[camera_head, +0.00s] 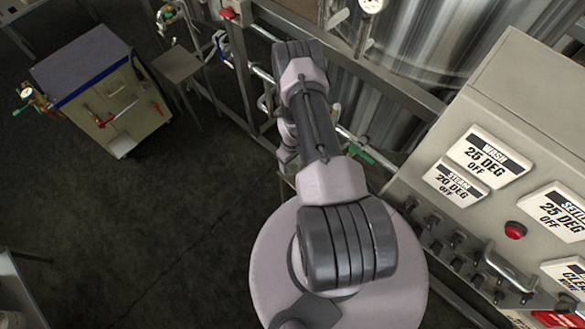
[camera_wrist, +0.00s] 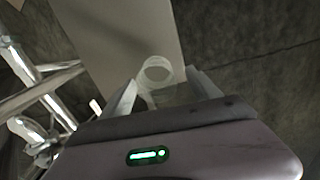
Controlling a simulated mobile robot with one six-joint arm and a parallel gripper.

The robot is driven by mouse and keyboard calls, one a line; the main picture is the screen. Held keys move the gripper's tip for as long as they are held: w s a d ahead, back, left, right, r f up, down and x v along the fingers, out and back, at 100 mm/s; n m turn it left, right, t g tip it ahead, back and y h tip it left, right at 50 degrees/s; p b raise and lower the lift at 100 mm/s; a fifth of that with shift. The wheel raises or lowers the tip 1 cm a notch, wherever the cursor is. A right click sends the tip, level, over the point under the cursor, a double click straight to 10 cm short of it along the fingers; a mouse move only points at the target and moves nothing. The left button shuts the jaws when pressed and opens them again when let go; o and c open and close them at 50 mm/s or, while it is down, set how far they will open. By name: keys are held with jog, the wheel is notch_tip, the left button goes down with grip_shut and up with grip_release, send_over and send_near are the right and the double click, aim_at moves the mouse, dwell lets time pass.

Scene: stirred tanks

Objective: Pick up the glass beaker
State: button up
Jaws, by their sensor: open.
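The glass beaker (camera_wrist: 156,71) shows in the wrist view as a small clear round vessel, seen from above its rim. It is near the edge of a flat grey-beige surface (camera_wrist: 110,38). My gripper (camera_wrist: 165,95) is open, with one finger to the left of the beaker and one to the right. The beaker appears between or just beyond the fingertips; I cannot tell whether either finger touches it. Its lower part is partly hidden by my gripper. In the head view my arm hides the gripper, and the beaker cannot be made out.
In the head view, a control panel (camera_head: 455,222) with labels, switches and a red button stands close on the right. A large steel tank (camera_head: 425,50) and pipe rails are at the back. A cabinet cart (camera_head: 105,90) and small stand (camera_head: 177,64) are at left. Dark floor (camera_head: 130,230) is clear.

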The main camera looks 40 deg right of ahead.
jog(key=f, duration=0.1)
jog(key=f+b, duration=0.1)
jog(key=f, duration=0.1)
jog(key=f+b, duration=0.1)
jog(key=shift+w+d+f, duration=0.25)
jog(key=shift+d+f, duration=0.1)
jog(key=shift+f, duration=0.05)
jog(key=c, duration=1.4)
jog(key=shift+r+p, duration=0.4)
jog(key=shift+r, duration=0.2)
jog(key=shift+c, duration=0.2)
notch_tip(320, 180, up, 3)
jog(key=shift+f+p, duration=0.1)
jog(key=shift+p, duration=0.65)
jog(key=s+a+r+p, duration=0.1)
jog(key=s+a+p, duration=0.3)
jog(key=s+a, duration=0.7)
jog(key=shift+a, duration=0.5)
